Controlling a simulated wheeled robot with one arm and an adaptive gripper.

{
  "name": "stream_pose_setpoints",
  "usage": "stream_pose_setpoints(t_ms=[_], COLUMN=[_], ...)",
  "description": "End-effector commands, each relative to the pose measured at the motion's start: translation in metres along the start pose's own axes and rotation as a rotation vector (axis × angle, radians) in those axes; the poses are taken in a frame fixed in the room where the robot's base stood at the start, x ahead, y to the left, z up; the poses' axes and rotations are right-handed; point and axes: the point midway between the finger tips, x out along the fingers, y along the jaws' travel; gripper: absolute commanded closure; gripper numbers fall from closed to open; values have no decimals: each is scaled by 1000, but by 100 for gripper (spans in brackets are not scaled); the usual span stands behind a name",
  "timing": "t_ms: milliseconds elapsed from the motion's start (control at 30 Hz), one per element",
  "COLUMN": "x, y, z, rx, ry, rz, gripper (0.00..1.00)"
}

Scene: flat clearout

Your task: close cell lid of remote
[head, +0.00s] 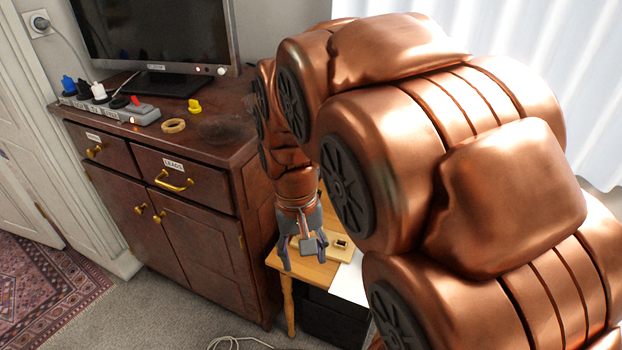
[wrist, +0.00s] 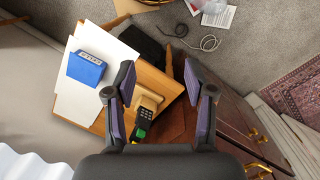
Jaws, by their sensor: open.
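My gripper (head: 303,256) hangs over a small wooden table (head: 290,267). In the wrist view my gripper (wrist: 158,68) is open, its two fingers wide apart with nothing between the pads. A dark handheld thing with a keypad (wrist: 144,116) and a yellow-green patch lies on the table, partly beside the left finger; it may be the remote. Its near end is hidden by my gripper's body. A tan piece (wrist: 150,98) lies at its far end. I cannot make out a cell lid or whether one is open.
A blue box (wrist: 86,68) sits on white paper (wrist: 72,105) on the table. A dark wooden cabinet (head: 215,245) stands left of the table, bearing a monitor (head: 150,35), power strip (head: 140,115) and wooden ring (head: 174,126). A pale cable (head: 240,341) lies on the carpet.

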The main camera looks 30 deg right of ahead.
Motion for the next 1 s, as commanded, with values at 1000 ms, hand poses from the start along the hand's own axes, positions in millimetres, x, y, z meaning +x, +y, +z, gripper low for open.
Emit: stream_pose_setpoints(t_ms=[1000], x=[-12], y=[86], z=[-295], rx=[578], ry=[100], rz=[-59], gripper=[46])
